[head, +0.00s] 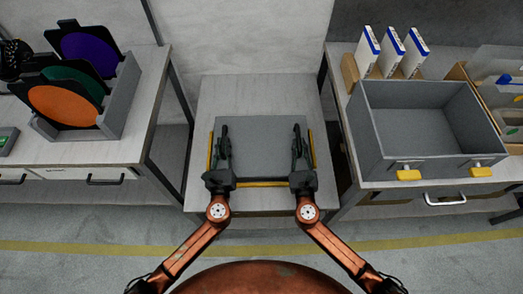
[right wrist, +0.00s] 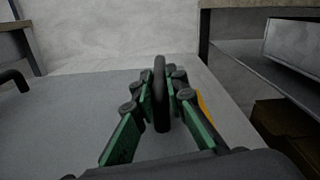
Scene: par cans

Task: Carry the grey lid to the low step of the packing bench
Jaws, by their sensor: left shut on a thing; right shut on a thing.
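The grey lid (head: 260,148) is a flat panel over the low step (head: 260,95) between the two higher benches. A yellow outline (head: 262,184) shows along its left, right and front edges. I cannot tell whether the lid rests on the step or is just above it. My left gripper (head: 224,142) is shut at the lid's left side; its handle is hidden there. My right gripper (head: 297,142) is shut at the lid's right side. In the right wrist view, the green-sided fingers (right wrist: 161,95) close around a dark upright handle (right wrist: 160,75) above the lid (right wrist: 60,125).
The left bench (head: 130,145) bears a grey rack (head: 122,100) with purple, green and orange discs. The right bench bears an open grey case (head: 415,150) with yellow latches, and white-blue boxes (head: 390,52) behind it. Bare step shows behind the lid.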

